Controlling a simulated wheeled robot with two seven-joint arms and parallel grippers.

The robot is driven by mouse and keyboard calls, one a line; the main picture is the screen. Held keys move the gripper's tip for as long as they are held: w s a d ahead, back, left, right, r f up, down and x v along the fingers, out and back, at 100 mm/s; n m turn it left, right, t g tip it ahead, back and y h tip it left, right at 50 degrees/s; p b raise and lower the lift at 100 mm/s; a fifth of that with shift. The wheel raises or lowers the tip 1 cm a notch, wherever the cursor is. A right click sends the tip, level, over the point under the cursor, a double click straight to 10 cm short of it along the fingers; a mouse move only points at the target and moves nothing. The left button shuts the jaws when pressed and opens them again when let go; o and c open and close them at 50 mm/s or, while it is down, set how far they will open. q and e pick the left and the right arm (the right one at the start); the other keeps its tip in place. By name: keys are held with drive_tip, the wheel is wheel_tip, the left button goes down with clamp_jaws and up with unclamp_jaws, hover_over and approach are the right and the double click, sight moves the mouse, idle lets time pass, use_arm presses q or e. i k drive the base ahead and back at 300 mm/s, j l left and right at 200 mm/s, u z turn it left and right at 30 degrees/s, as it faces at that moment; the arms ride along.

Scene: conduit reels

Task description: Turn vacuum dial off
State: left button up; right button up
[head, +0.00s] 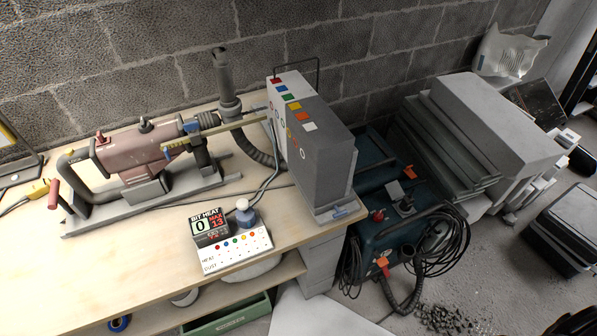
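A dark teal machine (392,238), which looks like the vacuum, stands on the floor right of the workbench. Its top carries a small red knob (378,215) and a dark raised fitting (404,204) with a red-orange tab beside it. I cannot tell which of these is the dial, or its setting. A black ribbed hose (408,290) and coiled cable (448,240) hang over its front and right side. Neither of my grippers is in view.
The workbench (110,270) holds a red-brown drill rig (135,155), a grey block (318,150) with coloured squares and a "BIT HEAT" control box (236,250).

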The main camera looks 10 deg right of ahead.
sight(378, 215)
drive_tip(key=z, duration=1.1)
